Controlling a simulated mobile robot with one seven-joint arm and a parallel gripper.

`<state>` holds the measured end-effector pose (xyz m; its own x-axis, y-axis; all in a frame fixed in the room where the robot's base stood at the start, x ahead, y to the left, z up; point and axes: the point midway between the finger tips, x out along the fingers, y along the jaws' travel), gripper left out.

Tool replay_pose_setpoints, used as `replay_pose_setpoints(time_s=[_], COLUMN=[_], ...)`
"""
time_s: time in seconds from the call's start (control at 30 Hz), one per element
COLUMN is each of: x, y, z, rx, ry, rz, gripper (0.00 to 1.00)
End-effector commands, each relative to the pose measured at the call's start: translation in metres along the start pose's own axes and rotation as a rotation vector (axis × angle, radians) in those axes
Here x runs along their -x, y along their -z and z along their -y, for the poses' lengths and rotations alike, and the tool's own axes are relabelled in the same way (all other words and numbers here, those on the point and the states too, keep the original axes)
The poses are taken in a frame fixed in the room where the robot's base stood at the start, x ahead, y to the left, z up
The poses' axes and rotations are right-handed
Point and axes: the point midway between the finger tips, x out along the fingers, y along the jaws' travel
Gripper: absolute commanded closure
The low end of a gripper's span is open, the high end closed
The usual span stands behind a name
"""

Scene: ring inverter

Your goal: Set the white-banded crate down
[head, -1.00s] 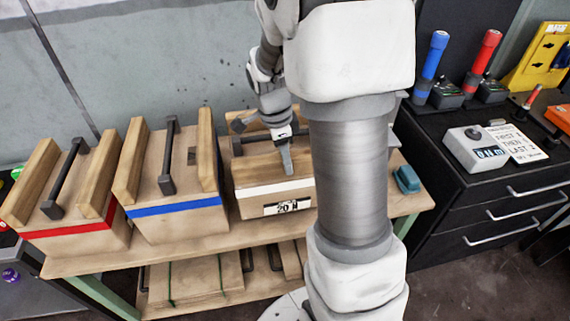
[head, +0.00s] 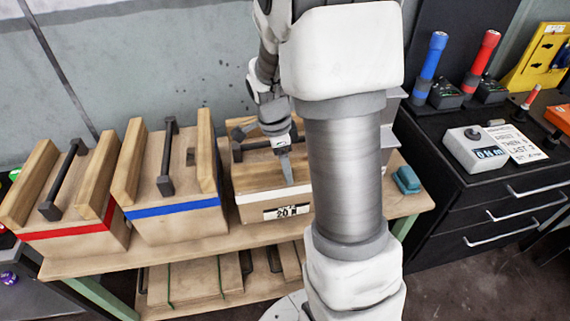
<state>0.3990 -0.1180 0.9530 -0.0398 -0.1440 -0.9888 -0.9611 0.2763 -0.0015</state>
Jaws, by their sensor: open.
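The white-banded crate (head: 258,206) stands on the wooden bench top (head: 190,252), right of the blue-banded crate. It is a wooden box with a white band and a label that ends in "20 N". My arm hides its right side. My gripper (head: 286,172) is over the crate's top, pointing down, with its jaws open. A dark handle (head: 240,150) on the crate's top shows just left of the gripper. Whether the fingers touch the crate or its handle I cannot tell.
A blue-banded crate (head: 180,208) and a red-banded crate (head: 68,234) stand to the left. A small teal object (head: 407,180) lies at the bench's right end. A black drawer cabinet (head: 480,215) with a grey display box (head: 474,152) stands at right.

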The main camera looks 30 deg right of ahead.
Motion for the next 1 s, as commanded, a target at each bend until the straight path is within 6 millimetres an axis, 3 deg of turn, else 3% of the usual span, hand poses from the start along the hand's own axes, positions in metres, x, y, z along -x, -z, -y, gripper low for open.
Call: replay_pose_setpoints(time_s=[0.17, 0.5, 0.77, 0.87, 1.0], x=[0.021, 0.093, 0.121, 0.131, 0.154], y=[0.000, 0.000, 0.000, -0.002, -0.009], z=[0.001, 0.001, -0.001, -0.006, -0.029], rx=[0.000, 0.000, 0.007, 0.066, 0.290], ry=[0.006, 0.005, 0.004, 0.022, 0.093], rz=[0.000, 0.000, 0.002, 0.013, 0.040], gripper=[0.28, 0.28, 0.28, 0.28, 0.28])
